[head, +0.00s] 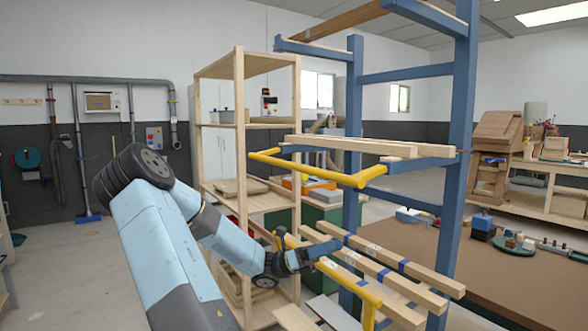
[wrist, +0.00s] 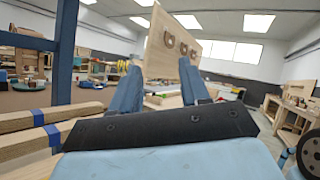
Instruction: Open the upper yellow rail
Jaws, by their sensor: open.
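The upper yellow rail (head: 312,169) is a bar across the front of the blue rack (head: 353,120), with short yellow ends running back to the blue arms. Pale planks (head: 350,146) lie just behind and above it. A lower yellow rail (head: 347,276) crosses the rack below, partly hidden by my arm. My gripper (head: 336,246) is open, below the upper rail and close to the lower planks; whether it touches them I cannot tell. In the wrist view my two blue fingers stand apart with nothing held between them, and no yellow rail shows there.
Lower planks with blue tape (head: 400,268) lie beside my gripper. A wooden shelf unit (head: 239,140) stands behind my arm. A brown-topped table (head: 500,280) is at the right. The wrist view shows a wooden panel (wrist: 166,45) beyond my fingers. Floor at the left is clear.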

